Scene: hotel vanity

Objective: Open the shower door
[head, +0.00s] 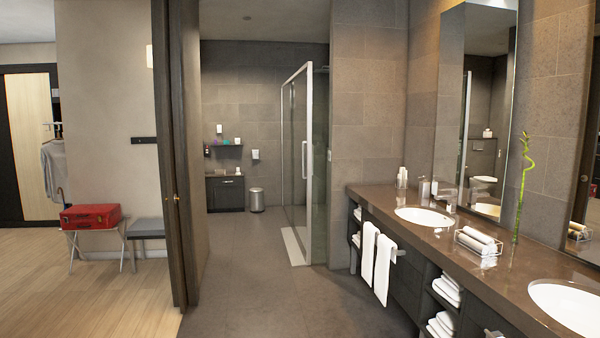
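The shower door (297,150) is a framed glass panel at the far middle of the head view, past the near end of the tiled wall. It has a pale metal frame and appears shut, seen at a steep angle. A vertical handle (305,160) shows on its near side. A clear glass pane (320,165) stands to its right. Neither of my grippers is in view.
A dark door edge (172,170) stands left of the passage. The vanity counter (450,232) with basins and white towels (384,268) runs along the right. A bin (257,199) stands by the back cabinet (224,193). The tiled floor (250,285) between is clear.

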